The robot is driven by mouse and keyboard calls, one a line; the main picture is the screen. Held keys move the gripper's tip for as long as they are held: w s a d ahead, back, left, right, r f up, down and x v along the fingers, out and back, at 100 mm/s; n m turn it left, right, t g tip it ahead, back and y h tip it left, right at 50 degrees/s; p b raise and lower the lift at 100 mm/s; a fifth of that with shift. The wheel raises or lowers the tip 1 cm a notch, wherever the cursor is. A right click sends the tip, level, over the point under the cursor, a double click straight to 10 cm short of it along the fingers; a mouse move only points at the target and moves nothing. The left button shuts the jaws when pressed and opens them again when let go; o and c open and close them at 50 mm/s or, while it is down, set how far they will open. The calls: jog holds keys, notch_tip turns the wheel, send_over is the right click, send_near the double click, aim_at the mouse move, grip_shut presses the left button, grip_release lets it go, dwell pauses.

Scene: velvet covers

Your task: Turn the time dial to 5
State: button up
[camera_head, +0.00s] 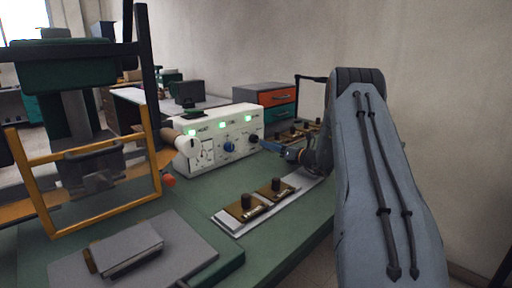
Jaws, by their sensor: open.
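A white control box (218,142) stands on the green bench, with several green lights along its top edge. A blue dial (229,147) sits in the middle of its front face. A dark dial (253,139) sits at the right end of that face. The labels are too small to read, so I cannot tell which is the time dial or its setting.
Two brass blocks with dark knobs (247,202) lie on a pale plate in front of the box. A press-like machine with a yellow frame (158,195) stands at the left. Drawers (278,96) stand behind. Green bench top (190,197) is clear before the box.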

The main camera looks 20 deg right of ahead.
aim_at(256, 140)
jog(key=shift+w+a+f, duration=0.1)
jog(key=shift+w+f, duration=0.2)
jog(key=shift+w, duration=0.3)
jog(key=x, duration=0.7)
jog(key=c, duration=1)
jog(key=shift+c, duration=0.2)
